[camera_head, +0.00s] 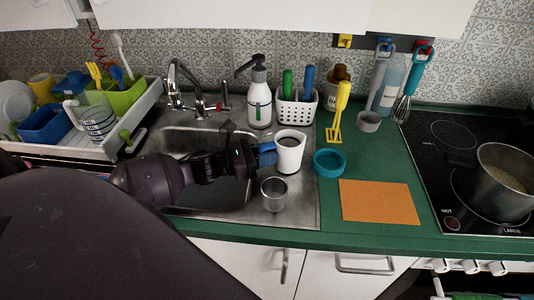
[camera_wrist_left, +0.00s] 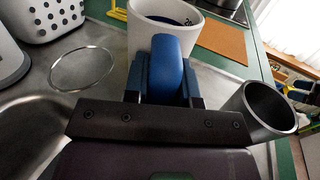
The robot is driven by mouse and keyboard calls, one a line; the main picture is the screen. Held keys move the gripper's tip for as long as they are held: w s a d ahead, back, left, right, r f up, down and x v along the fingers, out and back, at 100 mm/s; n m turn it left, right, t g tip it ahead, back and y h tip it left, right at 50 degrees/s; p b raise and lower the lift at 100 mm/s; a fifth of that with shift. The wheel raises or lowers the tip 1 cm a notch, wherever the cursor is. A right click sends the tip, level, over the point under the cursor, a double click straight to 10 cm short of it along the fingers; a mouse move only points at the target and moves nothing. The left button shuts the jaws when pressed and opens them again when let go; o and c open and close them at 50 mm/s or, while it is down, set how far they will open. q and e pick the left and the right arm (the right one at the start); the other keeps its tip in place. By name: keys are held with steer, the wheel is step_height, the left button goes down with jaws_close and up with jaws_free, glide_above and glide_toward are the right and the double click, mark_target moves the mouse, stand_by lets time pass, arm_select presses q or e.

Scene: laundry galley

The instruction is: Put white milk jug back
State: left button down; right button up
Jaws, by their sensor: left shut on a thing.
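The white milk jug (camera_head: 289,154) is upright over the steel drainboard right of the sink bowl. Its blue handle (camera_head: 267,153) points left toward my left gripper (camera_head: 256,156). In the left wrist view the jug (camera_wrist_left: 146,38) stands just beyond the fingertips, and my left gripper (camera_wrist_left: 163,92) is shut on its blue handle (camera_wrist_left: 166,66). I cannot tell whether the jug's base touches the steel. A thin ring outline (camera_wrist_left: 53,73) lies on the steel left of the jug in the wrist view. My right gripper is not in view.
A metal cup (camera_head: 273,194) stands close in front of the jug. A teal bowl (camera_head: 329,162) and an orange mat (camera_head: 380,202) are to the right. Behind are a white utensil basket (camera_head: 297,111) and a soap bottle (camera_head: 259,105). A dish rack (camera_head: 100,150) is at left.

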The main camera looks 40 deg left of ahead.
arm_select(q)
steer(key=shift+f, duration=0.15)
steer(key=c, duration=0.9)
jaws_free()
steer(key=shift+c, duration=0.2)
steer(key=shift+r, duration=0.2)
steer(key=v, duration=1.2)
steer(key=shift+b, duration=0.35)
